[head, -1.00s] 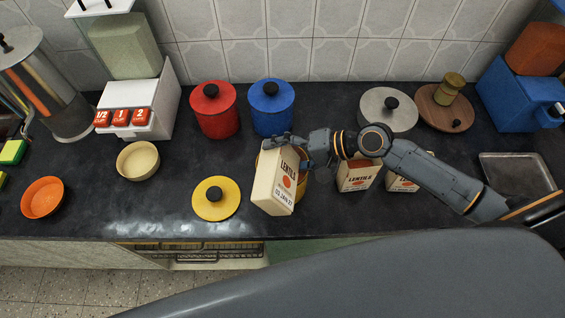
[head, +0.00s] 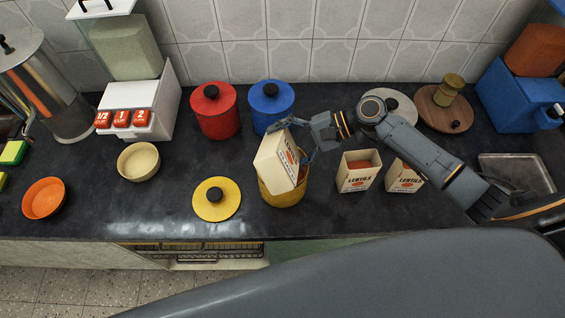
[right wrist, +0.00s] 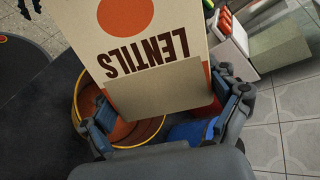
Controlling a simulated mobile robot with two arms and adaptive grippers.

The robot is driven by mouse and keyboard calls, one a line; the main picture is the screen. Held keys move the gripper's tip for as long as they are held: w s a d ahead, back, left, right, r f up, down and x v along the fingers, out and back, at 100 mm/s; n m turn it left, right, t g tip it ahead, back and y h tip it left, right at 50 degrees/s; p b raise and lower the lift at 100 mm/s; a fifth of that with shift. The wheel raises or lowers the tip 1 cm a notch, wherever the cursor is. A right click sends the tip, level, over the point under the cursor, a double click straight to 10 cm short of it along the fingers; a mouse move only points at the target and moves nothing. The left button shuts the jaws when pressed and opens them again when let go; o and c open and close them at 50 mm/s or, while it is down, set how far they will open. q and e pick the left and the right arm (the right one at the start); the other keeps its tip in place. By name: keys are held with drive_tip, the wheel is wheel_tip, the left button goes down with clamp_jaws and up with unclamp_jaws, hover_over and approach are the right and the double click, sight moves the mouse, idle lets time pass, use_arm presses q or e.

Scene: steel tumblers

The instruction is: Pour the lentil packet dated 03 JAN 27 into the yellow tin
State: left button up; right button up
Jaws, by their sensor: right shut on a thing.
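My right gripper (right wrist: 170,108) is shut on a cream lentil packet (right wrist: 150,45) with brown lettering and an orange disc. In the head view the held packet (head: 272,160) is tilted over the yellow tin (head: 283,198), hiding much of its mouth. Its date is not readable now. The yellow tin also shows below the packet in the right wrist view (right wrist: 78,108), with orange-brown inside. I cannot tell whether lentils are falling. The yellow lid (head: 203,208) with a black knob lies left of the tin. My left gripper is not in view.
Two other open lentil packets (head: 357,180) (head: 402,183) stand right of the tin. Red (head: 215,120) and blue (head: 270,118) tins stand behind it. A cream bowl (head: 138,172) and an orange bowl (head: 43,208) are at left.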

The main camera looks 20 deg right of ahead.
drive_tip(key=shift+w+m, duration=0.2)
drive_tip(key=shift+m, duration=0.1)
idle(1.9)
drive_tip(key=shift+w+d+m+g+y, duration=0.15)
drive_tip(key=shift+w+m+g+y, duration=0.05)
drive_tip(key=shift+m+g+y, duration=0.25)
idle(0.6)
drive_tip(key=shift+w+d+f+m+g+y, duration=0.1)
drive_tip(key=shift+w+m+g+y, duration=0.1)
drive_tip(key=shift+m+g+y, duration=0.25)
idle(1.0)
